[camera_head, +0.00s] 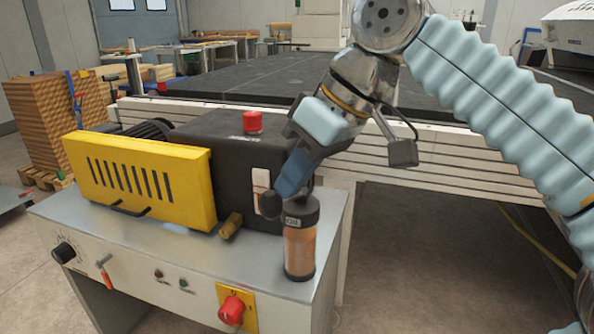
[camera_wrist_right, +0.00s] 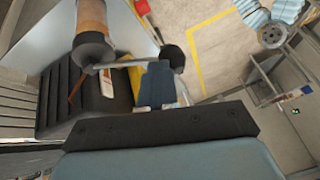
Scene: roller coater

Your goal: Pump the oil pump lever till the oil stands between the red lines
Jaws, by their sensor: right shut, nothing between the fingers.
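The oil pump is a clear cylinder of amber oil (camera_head: 299,252) with a black cap marked OIL, upright at the front right corner of the machine. The cylinder (camera_wrist_right: 92,20) also shows in the wrist view. A lever arm runs from its cap to a round black knob (camera_wrist_right: 172,58); the knob (camera_head: 270,205) is left of the cap in the head view. A small white gauge (camera_head: 261,180) is on the black housing; its red lines and oil level are too small to read. My right gripper (camera_head: 284,190) is shut and empty beside the knob; contact is unclear.
A yellow vented guard (camera_head: 140,182), a brass-coloured fitting (camera_head: 231,225) and a red button (camera_head: 252,122) are on the machine. The grey front panel (camera_head: 150,285) carries a red switch (camera_head: 232,309) and an orange-handled lever (camera_head: 104,272). A long dark table bed stands behind.

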